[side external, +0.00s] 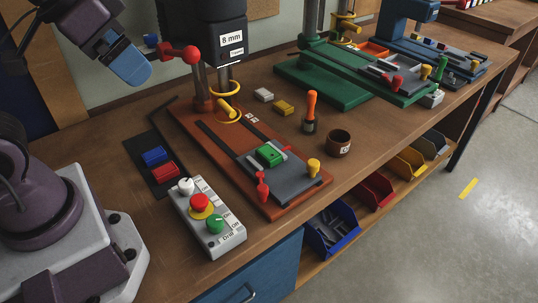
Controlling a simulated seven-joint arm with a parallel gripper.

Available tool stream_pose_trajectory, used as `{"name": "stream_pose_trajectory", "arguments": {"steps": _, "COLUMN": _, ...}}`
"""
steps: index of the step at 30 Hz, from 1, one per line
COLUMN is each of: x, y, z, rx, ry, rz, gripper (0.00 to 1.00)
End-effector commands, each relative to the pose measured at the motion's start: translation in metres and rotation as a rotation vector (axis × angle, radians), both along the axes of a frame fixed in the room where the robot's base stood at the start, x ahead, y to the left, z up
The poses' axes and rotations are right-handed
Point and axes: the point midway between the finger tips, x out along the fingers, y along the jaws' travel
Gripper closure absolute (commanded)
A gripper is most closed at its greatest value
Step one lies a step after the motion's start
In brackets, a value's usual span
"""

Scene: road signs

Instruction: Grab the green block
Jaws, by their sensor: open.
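The green block (270,155) sits on a dark grey plate (298,186) on the brown-orange base of the nearest drill press. My gripper (138,78), at the upper left, has blue fingers and is well above the bench, up and left of the green block. It is apart from the block. Its fingers overlap in this view, and nothing shows held in it.
A red-knobbed lever (190,54) and the drill head (230,45) stand behind the block. Red (263,187) and yellow (313,166) clamp knobs flank it. A control box (207,218), blue block (154,156) and red block (165,171) lie left. A brown cup (339,143) stands right.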

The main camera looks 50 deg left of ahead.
Motion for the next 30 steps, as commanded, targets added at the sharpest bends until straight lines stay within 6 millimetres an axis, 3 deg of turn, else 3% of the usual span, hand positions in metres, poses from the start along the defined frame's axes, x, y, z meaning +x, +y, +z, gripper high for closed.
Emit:
{"name": "stream_pose_trajectory", "arguments": {"steps": 7, "x": 0.001, "y": 0.000, "z": 0.013, "rx": 0.000, "ry": -0.004, "rz": 0.000, "gripper": 0.06}}
{"name": "stream_pose_trajectory", "arguments": {"steps": 12, "x": 0.001, "y": 0.000, "z": 0.057, "rx": 0.000, "ry": -0.007, "rz": 0.000, "gripper": 0.06}}
{"name": "stream_pose_trajectory", "arguments": {"steps": 20, "x": 0.056, "y": -0.001, "z": 0.082, "rx": 0.000, "ry": 0.118, "rz": 0.000, "gripper": 0.06}}
{"name": "stream_pose_trajectory", "arguments": {"steps": 25, "x": 0.109, "y": -0.001, "z": 0.094, "rx": 0.000, "ry": 0.215, "rz": 0.000, "gripper": 0.06}}
{"name": "stream_pose_trajectory", "arguments": {"steps": 30, "x": 0.166, "y": -0.002, "z": 0.091, "rx": 0.001, "ry": 0.319, "rz": -0.001, "gripper": 0.06}}
